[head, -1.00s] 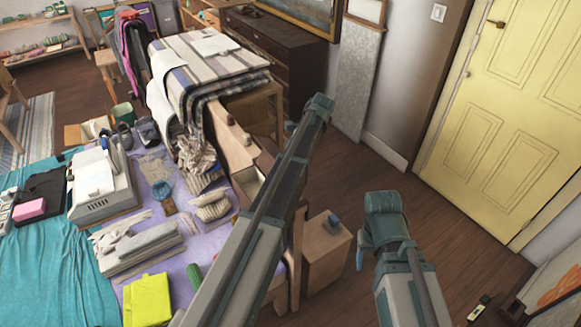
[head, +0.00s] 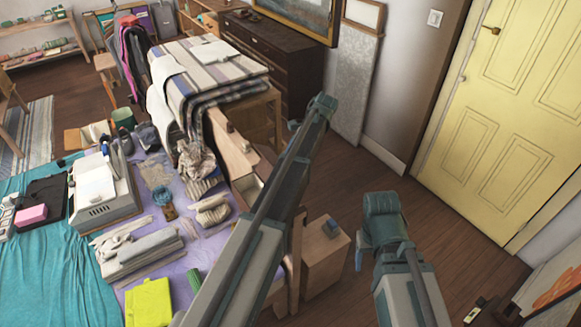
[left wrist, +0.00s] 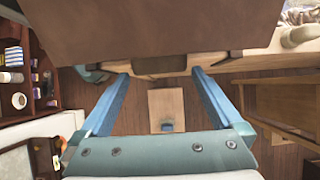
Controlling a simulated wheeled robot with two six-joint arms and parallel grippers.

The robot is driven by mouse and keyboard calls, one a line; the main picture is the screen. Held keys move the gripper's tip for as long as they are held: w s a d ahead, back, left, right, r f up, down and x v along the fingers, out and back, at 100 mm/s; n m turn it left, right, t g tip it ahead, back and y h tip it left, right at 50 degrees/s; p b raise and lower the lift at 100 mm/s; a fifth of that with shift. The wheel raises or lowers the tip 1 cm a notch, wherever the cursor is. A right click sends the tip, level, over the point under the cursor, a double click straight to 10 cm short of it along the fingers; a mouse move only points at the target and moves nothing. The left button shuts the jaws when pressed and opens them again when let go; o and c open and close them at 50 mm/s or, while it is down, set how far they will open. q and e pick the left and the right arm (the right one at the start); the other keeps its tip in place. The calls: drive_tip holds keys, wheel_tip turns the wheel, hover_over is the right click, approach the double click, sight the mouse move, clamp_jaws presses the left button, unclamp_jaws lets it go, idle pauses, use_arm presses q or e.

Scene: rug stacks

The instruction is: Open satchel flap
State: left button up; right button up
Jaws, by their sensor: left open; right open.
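In the left wrist view a large smooth brown surface, likely the satchel (left wrist: 150,28), fills the top of the picture, with a darker tab-like piece (left wrist: 160,65) at its lower edge. I cannot make out the satchel in the head view, where my left arm covers part of the bench. My left gripper (left wrist: 161,85) is open, its two blue fingers reaching towards the brown edge on either side of the tab.
A small wooden stool (head: 325,262) with a blue item (head: 332,229) stands below by the bench. Folded knits (head: 140,252), a grey machine (head: 100,195) and a yellow-green cloth (head: 148,303) crowd the bench top. The floor towards the yellow door (head: 510,110) is clear.

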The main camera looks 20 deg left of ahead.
use_arm(q)
drive_tip(key=p+v, duration=0.8)
drive_tip(key=v, duration=0.2)
drive_tip(key=shift+w+r, duration=0.15)
drive_tip(key=shift+r, duration=0.1)
use_arm(e)
wheel_tip(320, 180, up, 9)
use_arm(q)
drive_tip(key=shift+d, duration=0.1)
